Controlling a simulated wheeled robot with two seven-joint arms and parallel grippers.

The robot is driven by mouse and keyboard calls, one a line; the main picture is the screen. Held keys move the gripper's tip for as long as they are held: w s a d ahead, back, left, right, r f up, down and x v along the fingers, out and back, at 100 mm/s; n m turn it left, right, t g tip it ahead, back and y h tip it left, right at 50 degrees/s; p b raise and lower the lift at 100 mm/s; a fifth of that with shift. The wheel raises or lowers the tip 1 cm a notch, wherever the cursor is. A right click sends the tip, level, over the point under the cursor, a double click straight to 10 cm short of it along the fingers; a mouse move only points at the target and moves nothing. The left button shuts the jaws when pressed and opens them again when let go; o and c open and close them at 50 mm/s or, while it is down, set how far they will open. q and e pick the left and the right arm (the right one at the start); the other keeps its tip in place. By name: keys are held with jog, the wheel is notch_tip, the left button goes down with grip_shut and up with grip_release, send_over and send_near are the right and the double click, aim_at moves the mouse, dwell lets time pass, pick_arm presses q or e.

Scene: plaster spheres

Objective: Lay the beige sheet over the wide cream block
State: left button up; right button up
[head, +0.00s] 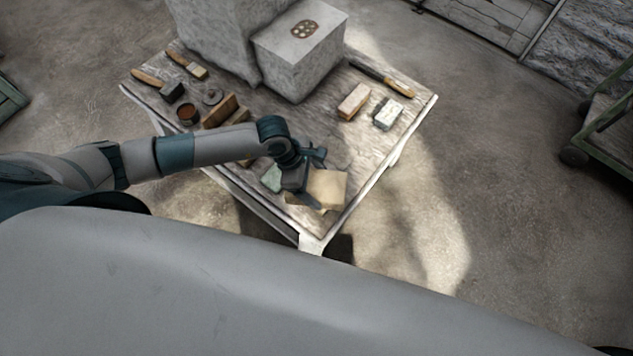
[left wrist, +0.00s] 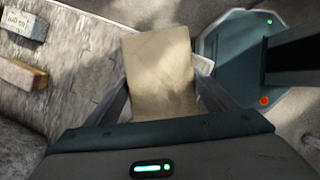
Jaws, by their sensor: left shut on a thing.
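The beige sheet (head: 329,187) is at the near corner of the table, in the jaws of my left gripper (head: 311,180). In the left wrist view the sheet (left wrist: 160,70) stretches out between the two fingers (left wrist: 160,100), flat and roughly rectangular. The gripper is shut on it. The cream block (head: 354,101) lies on the right part of the table, farther back than the gripper and apart from it. It also shows at the left edge of the left wrist view (left wrist: 22,73). Whether the sheet touches the tabletop is unclear. My right gripper is not in view.
A whitish marked block (head: 387,114) lies just right of the cream block on the worn table (head: 330,130). A wooden-handled tool (head: 382,79) lies behind them. Large stone blocks (head: 300,50) stand at the back. Brushes, a tin (head: 187,114) and wooden blocks (head: 220,111) crowd the left.

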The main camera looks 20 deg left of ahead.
pick_arm(q)
jog(key=shift+f+b, duration=0.45)
jog(key=shift+f, duration=0.15)
jog(key=o, duration=1.3)
jog(key=shift+o, duration=0.2)
jog(key=shift+r+p, duration=1.35)
jog(key=shift+r, duration=0.65)
